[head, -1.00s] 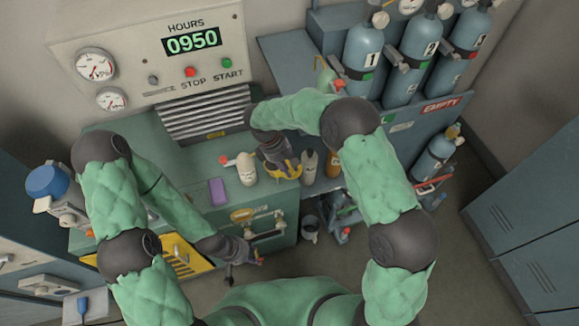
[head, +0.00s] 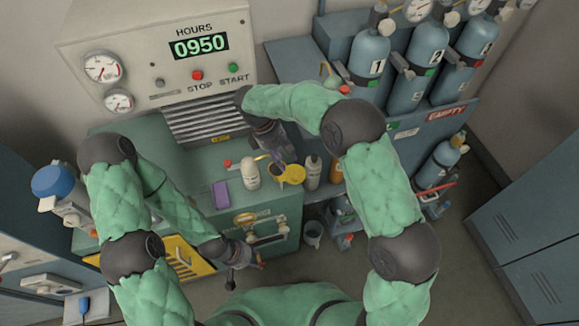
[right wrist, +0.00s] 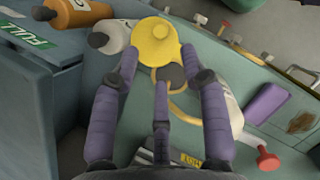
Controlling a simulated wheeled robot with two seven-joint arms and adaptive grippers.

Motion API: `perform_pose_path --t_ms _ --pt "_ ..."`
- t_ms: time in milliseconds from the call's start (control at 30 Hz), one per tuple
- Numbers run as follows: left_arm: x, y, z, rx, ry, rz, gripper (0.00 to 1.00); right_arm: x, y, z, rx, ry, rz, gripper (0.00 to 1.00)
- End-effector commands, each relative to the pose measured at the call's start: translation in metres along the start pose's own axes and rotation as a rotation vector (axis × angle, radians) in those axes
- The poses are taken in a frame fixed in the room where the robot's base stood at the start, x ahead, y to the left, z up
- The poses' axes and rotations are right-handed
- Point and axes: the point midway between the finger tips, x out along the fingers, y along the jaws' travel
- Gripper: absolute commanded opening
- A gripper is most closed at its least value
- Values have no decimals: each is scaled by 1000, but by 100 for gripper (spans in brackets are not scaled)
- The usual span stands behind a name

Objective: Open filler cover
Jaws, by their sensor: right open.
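The yellow round filler cover (head: 292,175) is on the green machine top, to the right of a dark round opening (head: 275,171). In the right wrist view the cover (right wrist: 155,40) lies flat beyond the dark opening (right wrist: 171,75), which a yellow ring partly surrounds. My right gripper (head: 279,156) is over the opening, at the cover's near side.
Numbered cylinders (head: 411,72) fill the back right.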

Motion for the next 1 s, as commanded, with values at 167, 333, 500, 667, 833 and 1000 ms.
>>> perform_pose_path --t_ms 167,333,500,667,833,1000 --pt "0 0 0 0 0 0 40 -28 0 0 1 1 0 45" --pt "0 0 0 0 0 0 40 -41 0 0 0 0 0 45" --pt "0 0 0 0 0 0 40 -43 0 0 0 -1 -1 45" --pt "0 0 0 0 0 0 40 -43 0 0 0 -1 -1 45" --pt "0 0 0 0 0 0 40 -43 0 0 0 -1 -1 45" --pt "0 0 0 0 0 0 40 -43 0 0 0 -1 -1 45"
